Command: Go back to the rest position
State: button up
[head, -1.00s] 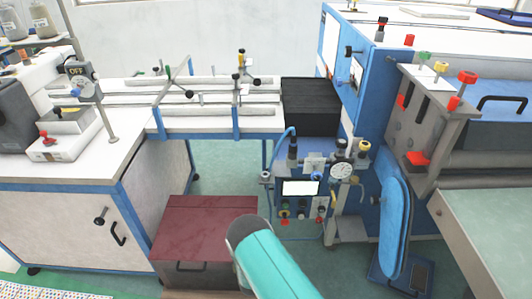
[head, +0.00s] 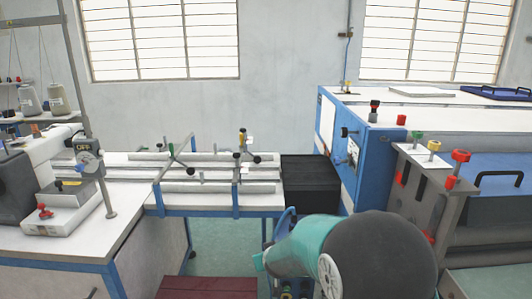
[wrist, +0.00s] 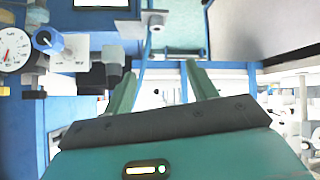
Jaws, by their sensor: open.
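In the wrist view my gripper (wrist: 163,84) shows two pale green fingers standing apart, with nothing between them. The dark plate and teal housing of the wrist fill the bottom of that view. In the head view, my teal arm with a large dark joint cover rises at the lower right of centre. The fingers cannot be made out there. The arm hides much of the floor and the control panel behind it.
A pressure gauge (wrist: 14,50) and a blue knob (wrist: 48,41) are close on the wrist view's left. In the head view, a white bench (head: 120,235) stands left, a black box (head: 311,182) in the middle and a blue-and-white machine (head: 372,165) right. A dark red box (head: 208,288) is low down.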

jog(key=s+d+r+m+g, duration=0.1)
jog(key=s+d+r, duration=0.2)
jog(key=s+r, duration=0.4)
jog(key=s+d+r+g, duration=0.1)
jog(key=s+d+r, duration=0.3)
jog(key=s+r, duration=0.3)
jog(key=s+d+r+m, duration=0.1)
jog(key=s+d, duration=0.1)
jog(key=s, duration=0.5)
jog(key=s+d+r+m+g+h, duration=0.1)
jog(key=s+d, duration=0.2)
jog(key=s, duration=0.4)
jog(key=s+d+r+g, duration=0.1)
jog(key=s+d+r, duration=0.1)
jog(key=s, duration=0.5)
jog(key=shift+d+m, duration=0.25)
jog(key=shift+m, duration=0.15)
